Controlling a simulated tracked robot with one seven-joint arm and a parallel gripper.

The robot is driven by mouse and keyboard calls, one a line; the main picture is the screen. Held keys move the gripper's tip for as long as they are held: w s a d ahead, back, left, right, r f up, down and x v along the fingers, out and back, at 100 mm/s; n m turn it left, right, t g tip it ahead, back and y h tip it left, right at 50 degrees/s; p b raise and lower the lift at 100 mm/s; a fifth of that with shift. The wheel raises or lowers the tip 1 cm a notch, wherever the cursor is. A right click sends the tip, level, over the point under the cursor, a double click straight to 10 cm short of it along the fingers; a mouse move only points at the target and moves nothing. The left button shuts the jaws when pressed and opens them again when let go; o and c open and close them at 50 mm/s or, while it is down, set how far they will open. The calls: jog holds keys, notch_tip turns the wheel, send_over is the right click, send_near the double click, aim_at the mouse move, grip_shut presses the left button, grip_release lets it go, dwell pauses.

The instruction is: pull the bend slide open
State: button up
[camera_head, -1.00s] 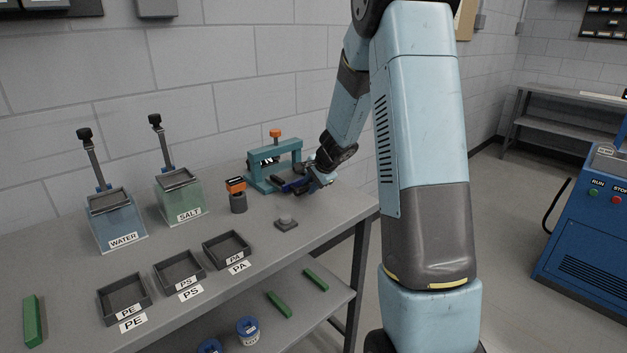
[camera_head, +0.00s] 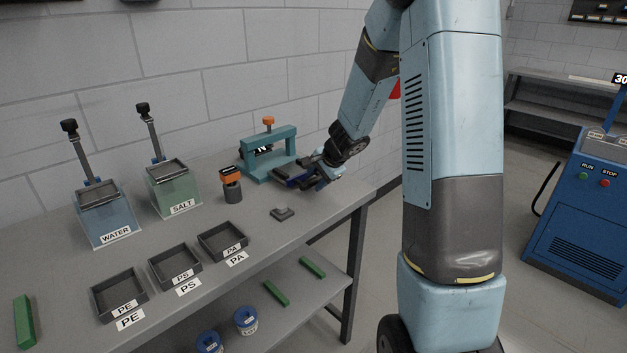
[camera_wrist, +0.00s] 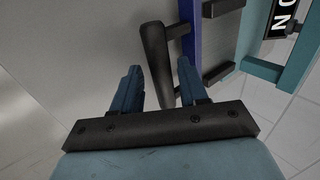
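The bend fixture is a teal frame (camera_head: 262,165) with an orange knob on top, standing at the back right of the bench. Its blue slide (camera_head: 292,180) sticks out at the front right; it also shows as a blue bar in the wrist view (camera_wrist: 191,42). A dark handle (camera_wrist: 156,58) stands off the slide on a short post. My gripper (camera_wrist: 160,80) is open, with its two blue fingers on either side of the handle's lower end. Gaps show beside the handle, wider on the left. In the head view my gripper (camera_head: 322,178) hides part of the slide.
An orange-topped grey cylinder (camera_head: 232,187) and a small grey block (camera_head: 282,213) stand left of the fixture. WATER (camera_head: 108,220) and SALT (camera_head: 174,195) tanks and several labelled trays are farther left. The bench's right edge is close to my gripper.

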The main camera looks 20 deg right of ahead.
jog(key=shift+o, duration=0.6)
jog(key=shift+d+r, duration=0.1)
jog(key=shift+r, duration=0.1)
jog(key=v, duration=1.3)
jog(key=shift+s+r, duration=0.15)
jog(key=shift+s, duration=0.05)
jog(key=s+a+r+n, duration=0.3)
jog(key=s+r+n, duration=0.1)
jog(key=s, duration=0.3)
jog(key=s+a+r+n, duration=0.2)
jog(key=s+r+n, duration=0.15)
jog(key=s, duration=0.35)
jog(key=s+r+n+h, duration=0.3)
jog(key=s+n, duration=0.2)
jog(key=s, duration=0.9)
jog(key=shift+d, duration=0.25)
